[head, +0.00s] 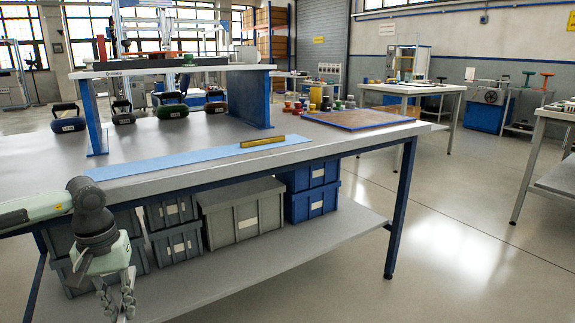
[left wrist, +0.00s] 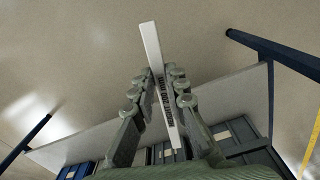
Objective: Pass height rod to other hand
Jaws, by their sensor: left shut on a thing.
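The height rod (left wrist: 152,48) is a pale, flat-sided bar with dark printed lettering that appears upside down in the left wrist view. My left gripper (left wrist: 158,82) is shut on it, with a finger on each side and the rod's far end sticking out past the fingertips. In the head view my left gripper (head: 116,298) hangs low at the lower left, in front of the workbench. The rod cannot be made out there. My right gripper is in neither view.
The workbench (head: 330,141) has a blue strip (head: 190,160) with a yellow bar (head: 262,141) along its front. Several kettlebell-like weights stand behind it.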

